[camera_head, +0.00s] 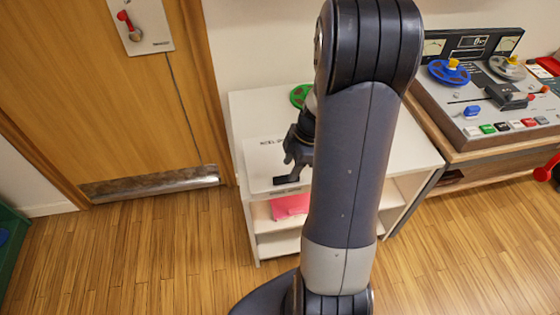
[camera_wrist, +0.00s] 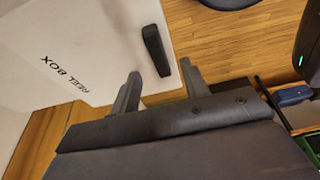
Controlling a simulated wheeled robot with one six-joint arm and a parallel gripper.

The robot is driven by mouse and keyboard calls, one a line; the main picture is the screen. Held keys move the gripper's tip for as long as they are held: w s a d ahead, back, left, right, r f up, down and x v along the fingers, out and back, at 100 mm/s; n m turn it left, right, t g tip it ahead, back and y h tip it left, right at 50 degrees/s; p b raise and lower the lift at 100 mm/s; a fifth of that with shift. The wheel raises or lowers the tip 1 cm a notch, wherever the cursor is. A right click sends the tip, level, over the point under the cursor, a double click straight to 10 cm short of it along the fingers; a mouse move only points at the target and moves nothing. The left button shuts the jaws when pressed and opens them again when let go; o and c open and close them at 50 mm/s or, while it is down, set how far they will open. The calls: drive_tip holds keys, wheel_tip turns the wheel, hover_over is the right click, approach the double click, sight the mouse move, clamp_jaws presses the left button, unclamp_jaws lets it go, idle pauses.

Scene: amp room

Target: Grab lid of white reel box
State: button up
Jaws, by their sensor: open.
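The white reel box lid (camera_head: 262,158) lies flat on top of a white shelf unit, with "REEL BOX" lettering on it. Its black handle (camera_head: 286,179) sits near the front edge. The wrist view shows the lid (camera_wrist: 95,45) and the handle (camera_wrist: 155,50) close up. My gripper (camera_head: 294,158) is over the lid, just behind the handle in the head view. In the wrist view my gripper (camera_wrist: 160,77) is open and empty, its two fingertips on either side of the handle's near end. I cannot tell whether they touch it. My arm hides the box's right part.
The white shelf unit (camera_head: 410,165) holds a pink item (camera_head: 290,206) below. A green reel (camera_head: 299,95) lies at its back. A tape machine (camera_head: 490,110) stands on a wooden bench to the right. A wooden door (camera_head: 90,110) is at left. The floor in front is clear.

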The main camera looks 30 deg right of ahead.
drive_tip(key=shift+x, duration=2.25)
drive_tip(key=shift+d, duration=0.1)
drive_tip(key=shift+c, duration=0.4)
clamp_jaws()
